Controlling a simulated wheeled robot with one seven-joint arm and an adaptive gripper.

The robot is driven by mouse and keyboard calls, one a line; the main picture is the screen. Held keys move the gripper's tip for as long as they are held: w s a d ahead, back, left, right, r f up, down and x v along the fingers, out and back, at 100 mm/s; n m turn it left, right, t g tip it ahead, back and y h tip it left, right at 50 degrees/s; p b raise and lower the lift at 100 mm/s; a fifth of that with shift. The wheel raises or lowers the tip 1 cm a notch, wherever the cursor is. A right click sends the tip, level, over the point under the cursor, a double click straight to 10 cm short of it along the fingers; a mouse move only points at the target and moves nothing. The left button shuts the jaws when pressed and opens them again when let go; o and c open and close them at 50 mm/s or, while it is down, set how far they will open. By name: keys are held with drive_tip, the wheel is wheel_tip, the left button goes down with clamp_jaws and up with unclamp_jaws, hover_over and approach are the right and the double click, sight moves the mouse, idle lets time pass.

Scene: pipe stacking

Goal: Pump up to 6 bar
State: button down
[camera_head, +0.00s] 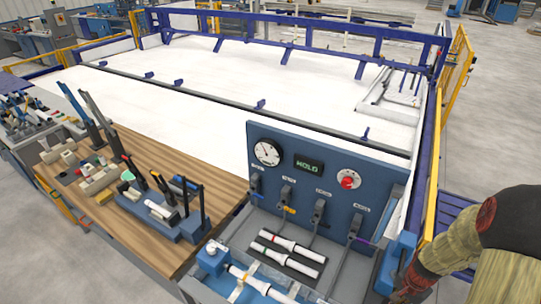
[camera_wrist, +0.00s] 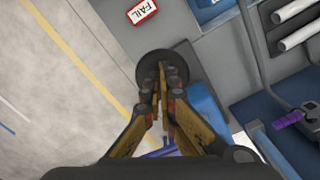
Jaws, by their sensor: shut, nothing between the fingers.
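The blue test panel (camera_head: 330,170) stands at the back of the bench. It carries a round white gauge (camera_head: 267,153), whose reading is too small to tell, a small green-lettered display (camera_head: 309,166) that seems to read HOLD, and a red knob (camera_head: 348,180). My gripper (camera_wrist: 160,78) is shut and empty. In the wrist view its fingertips are over a dark round disc (camera_wrist: 144,62); I cannot tell whether they touch it. A blue block (camera_wrist: 207,104) is just right of the fingers. In the head view my arm reaches in from the lower right, beside the bench's right end.
White pipes (camera_head: 292,246) lie in a tray before the panel, and another pipe sits in a front fixture (camera_head: 212,258). A FAIL label (camera_wrist: 142,11) is by the disc. A wooden table (camera_head: 130,200) with tools stands left.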

drive_tip(key=shift+f+b, duration=2.75)
drive_tip(key=shift+f, duration=1.2)
wheel_tip(320, 180, up, 10)
drive_tip(key=p, duration=0.6)
drive_tip(key=shift+s+f+p, duration=0.1)
drive_tip(key=shift+f+p, duration=0.15)
drive_tip(key=shift+p, duration=0.05)
drive_tip(key=shift+f, duration=0.15)
